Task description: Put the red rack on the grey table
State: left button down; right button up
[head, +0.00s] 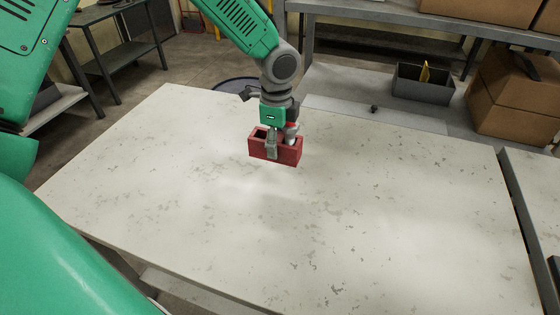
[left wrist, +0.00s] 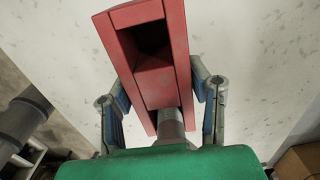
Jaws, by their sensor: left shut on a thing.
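The red rack (head: 262,150) is a box with square openings, held in my left gripper (head: 272,144) above the pale, worn table (head: 400,200). A soft shadow lies on the tabletop below it, and the rack looks clear of the surface. In the left wrist view the red rack (left wrist: 112,50) sits tilted between the two fingers of my left gripper (left wrist: 163,100). A grey cylindrical part (left wrist: 171,127) shows at the rack's near end. My right gripper is not in view.
The tabletop is bare around the rack. Behind it stands a grey bench with a dark bin (head: 422,88) and cardboard boxes (head: 515,95). Another table edge (head: 535,190) is at the right. A dark workbench (head: 110,60) stands at the back left.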

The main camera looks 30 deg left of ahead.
pick_arm(q)
jog(key=f, duration=0.3)
jog(key=a+f, duration=0.1)
jog(key=f, duration=0.1)
jog(key=shift+w+f, duration=0.1)
jog(key=shift+f, duration=0.05)
jog(key=shift+d+f, duration=0.35)
jog(key=shift+f, duration=0.2)
notch_tip(320, 180, down, 2)
jog(key=shift+d, duration=0.15)
jog(key=shift+f, duration=0.55)
jog(key=c, duration=0.8)
grip_release()
jog(key=shift+a, duration=0.35)
jog(key=shift+d, duration=0.1)
jog(key=shift+d+r, duration=0.1)
jog(key=shift+r, duration=0.05)
notch_tip(320, 180, up, 12)
jog(key=shift+f, duration=0.15)
